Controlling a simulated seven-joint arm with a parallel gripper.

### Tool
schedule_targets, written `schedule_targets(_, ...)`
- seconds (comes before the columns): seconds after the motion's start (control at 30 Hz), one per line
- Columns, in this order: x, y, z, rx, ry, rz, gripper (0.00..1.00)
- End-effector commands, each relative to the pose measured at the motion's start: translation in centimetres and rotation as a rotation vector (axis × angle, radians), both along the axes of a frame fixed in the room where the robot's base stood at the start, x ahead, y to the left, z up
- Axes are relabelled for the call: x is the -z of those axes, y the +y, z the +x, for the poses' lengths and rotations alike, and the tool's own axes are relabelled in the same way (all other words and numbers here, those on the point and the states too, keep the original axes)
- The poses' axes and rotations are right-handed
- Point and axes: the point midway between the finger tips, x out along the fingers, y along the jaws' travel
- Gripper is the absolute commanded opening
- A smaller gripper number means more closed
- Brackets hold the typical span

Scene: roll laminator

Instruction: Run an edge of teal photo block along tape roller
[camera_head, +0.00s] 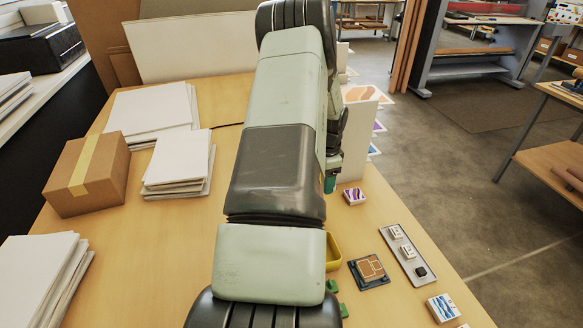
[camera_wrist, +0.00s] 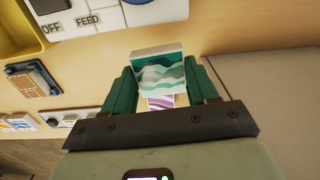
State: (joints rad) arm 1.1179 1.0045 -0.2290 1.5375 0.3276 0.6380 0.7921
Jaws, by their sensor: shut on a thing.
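The teal photo block (camera_wrist: 158,66) has a wavy teal, white and dark green picture on its face. My gripper (camera_wrist: 160,78) has dark green fingers on both sides of it and is shut on it in the wrist view. In the head view, a small teal part of my gripper (camera_head: 330,184) shows beside my arm, which hides most of it. A panel marked OFF and FEED (camera_wrist: 88,31) lies beyond the block in the wrist view. I cannot make out the tape roller in either view.
A purple-patterned block (camera_head: 354,196) lies near the gripper. A yellow tray (camera_head: 333,250), a brown board piece (camera_head: 370,268), a grey strip tray (camera_head: 420,282) and a blue-patterned block (camera_head: 443,308) lie at right. A cardboard box (camera_head: 88,175) and white stacks stand left.

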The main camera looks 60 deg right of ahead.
Motion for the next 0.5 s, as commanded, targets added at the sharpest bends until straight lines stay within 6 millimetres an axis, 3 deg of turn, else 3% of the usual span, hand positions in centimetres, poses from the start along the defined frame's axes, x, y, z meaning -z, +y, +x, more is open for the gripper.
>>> schedule_targets(0.17,0.9,-0.6,-1.7,0.054,0.0,0.0,0.33)
schedule_targets(0.5,3.3,-0.1,-1.2,0.056,0.001,0.001,0.33)
